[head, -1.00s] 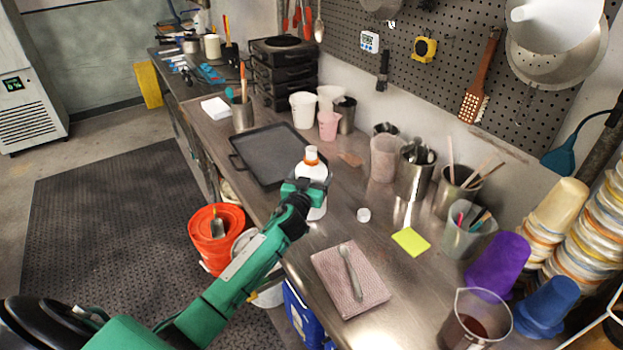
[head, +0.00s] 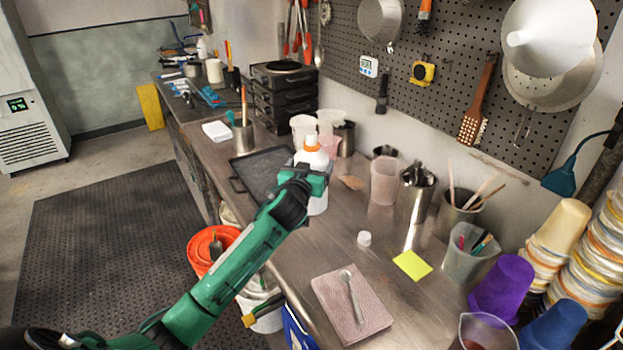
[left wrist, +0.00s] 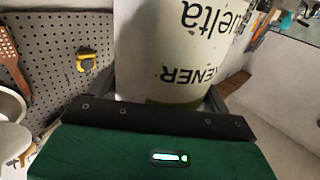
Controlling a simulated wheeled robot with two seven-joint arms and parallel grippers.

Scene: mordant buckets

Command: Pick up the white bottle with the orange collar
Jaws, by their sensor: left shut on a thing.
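My right gripper is in neither view.
White tubs (head: 303,130), a frosted cup (head: 384,181) and a steel utensil holder (head: 416,195) stand nearby. A white cap (head: 364,238), a yellow note (head: 412,265) and a spoon on a cloth (head: 330,302) lie on the counter.

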